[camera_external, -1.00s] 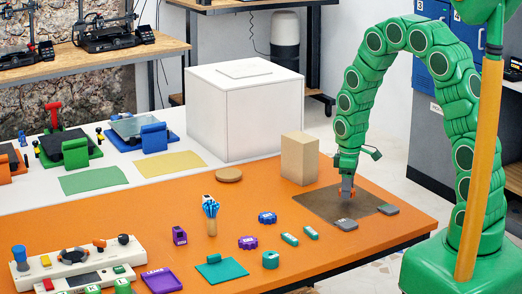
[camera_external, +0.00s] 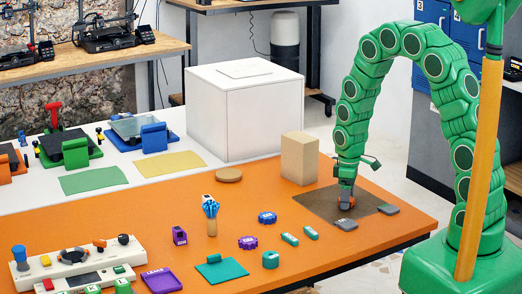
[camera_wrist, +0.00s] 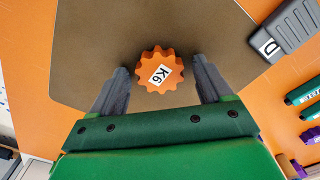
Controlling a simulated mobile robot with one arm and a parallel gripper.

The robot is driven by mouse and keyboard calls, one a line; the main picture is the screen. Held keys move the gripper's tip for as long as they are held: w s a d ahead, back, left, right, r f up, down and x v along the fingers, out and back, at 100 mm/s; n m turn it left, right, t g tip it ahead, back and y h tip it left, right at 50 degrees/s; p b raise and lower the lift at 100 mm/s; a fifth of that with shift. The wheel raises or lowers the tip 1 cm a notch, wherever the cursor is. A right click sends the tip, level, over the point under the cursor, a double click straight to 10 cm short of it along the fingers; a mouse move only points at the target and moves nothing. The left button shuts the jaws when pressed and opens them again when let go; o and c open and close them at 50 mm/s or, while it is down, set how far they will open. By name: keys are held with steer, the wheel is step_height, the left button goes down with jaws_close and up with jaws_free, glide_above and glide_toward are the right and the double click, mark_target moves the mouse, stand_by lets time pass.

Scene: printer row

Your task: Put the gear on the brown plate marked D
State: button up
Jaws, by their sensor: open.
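The orange gear (camera_wrist: 160,70), with a white K6 label, is over the brown plate (camera_wrist: 90,45) between my fingers in the wrist view. It appears to rest flat on the plate. My gripper (camera_wrist: 160,68) is open, with a gap on each side of the gear. In the external view my gripper (camera_external: 347,203) is low over the brown plate (camera_external: 320,203), and the gear is mostly hidden there. A dark grey block marked D (camera_wrist: 268,45) sits at the plate's edge; it also shows in the external view (camera_external: 346,225).
A tan box (camera_external: 299,158) stands behind the plate. Another grey block (camera_external: 388,210) lies at its right. The orange table has free room in front of the plate.

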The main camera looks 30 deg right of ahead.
step_height(320, 180, up, 11)
steer(key=s+d+r+m, duration=0.2)
steer(key=s+r, duration=0.3)
steer(key=s, duration=0.5)
steer(key=s+d+r+m+g, duration=0.1)
steer(key=s+d+r+m, duration=0.2)
steer(key=s, duration=0.8)
steer(key=s+d+r+m, duration=0.3)
steer(key=s+r, duration=0.4)
steer(key=s, duration=0.4)
steer(key=shift+m+g, duration=0.4)
steer(key=shift+m, duration=0.1)
